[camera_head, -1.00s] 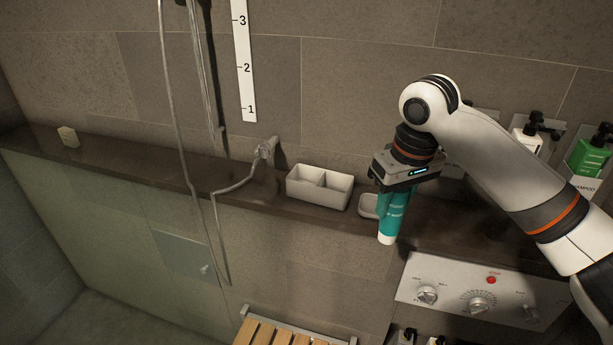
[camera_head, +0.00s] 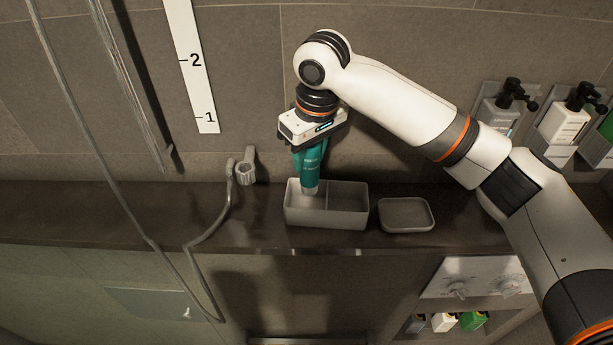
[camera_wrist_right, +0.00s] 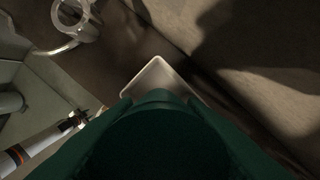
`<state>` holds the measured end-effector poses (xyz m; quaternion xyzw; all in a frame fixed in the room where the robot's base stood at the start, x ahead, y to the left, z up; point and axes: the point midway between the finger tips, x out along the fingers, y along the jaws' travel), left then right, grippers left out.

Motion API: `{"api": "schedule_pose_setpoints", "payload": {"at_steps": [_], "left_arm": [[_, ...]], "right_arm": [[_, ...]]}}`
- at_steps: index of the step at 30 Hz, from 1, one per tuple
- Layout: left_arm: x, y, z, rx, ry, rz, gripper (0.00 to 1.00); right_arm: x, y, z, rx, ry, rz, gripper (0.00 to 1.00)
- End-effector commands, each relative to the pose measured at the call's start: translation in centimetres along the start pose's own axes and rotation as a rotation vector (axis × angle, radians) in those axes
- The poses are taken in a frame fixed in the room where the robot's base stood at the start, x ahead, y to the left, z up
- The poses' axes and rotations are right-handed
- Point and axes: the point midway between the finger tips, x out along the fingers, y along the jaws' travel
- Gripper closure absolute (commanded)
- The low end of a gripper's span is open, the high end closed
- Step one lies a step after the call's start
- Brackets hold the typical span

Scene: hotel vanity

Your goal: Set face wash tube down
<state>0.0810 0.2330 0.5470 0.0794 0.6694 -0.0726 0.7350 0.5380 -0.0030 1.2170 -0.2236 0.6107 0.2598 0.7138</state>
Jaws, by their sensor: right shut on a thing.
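The face wash tube (camera_head: 310,168) is teal with a pale cap pointing down. My right gripper (camera_head: 312,146) is shut on its upper end and holds it roughly upright. In the head view the cap overlaps the left compartment of the grey two-part holder (camera_head: 346,214); I cannot tell whether it touches the holder. In the right wrist view the tube (camera_wrist_right: 165,140) fills the lower middle, and a corner of the holder (camera_wrist_right: 152,73) shows beyond it. My left gripper does not show clearly in the head view.
The holder stands on a dark ledge (camera_head: 130,215). A shallow soap dish (camera_head: 406,214) sits just right of it. A hose and its wall bracket (camera_head: 246,168) are to the left. Pump bottles (camera_head: 563,122) hang on the wall at right.

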Motion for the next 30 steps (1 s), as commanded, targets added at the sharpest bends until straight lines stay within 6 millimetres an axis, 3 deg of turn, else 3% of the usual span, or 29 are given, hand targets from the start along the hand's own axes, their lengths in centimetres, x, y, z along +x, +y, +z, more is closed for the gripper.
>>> {"api": "schedule_pose_setpoints", "payload": {"at_steps": [15,27,28,30], "left_arm": [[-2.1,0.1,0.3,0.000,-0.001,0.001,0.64],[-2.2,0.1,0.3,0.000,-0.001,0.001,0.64],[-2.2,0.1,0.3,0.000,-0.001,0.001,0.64],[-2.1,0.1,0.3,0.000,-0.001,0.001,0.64]], "right_arm": [[5.9,0.0,-0.9,0.000,0.002,0.001,0.88],[6.7,0.1,-1.0,-0.001,0.000,0.000,0.88],[6.7,0.0,-1.0,-0.001,0.000,0.000,0.60],[6.7,0.0,-1.0,-0.001,-0.001,0.000,0.48]]}}
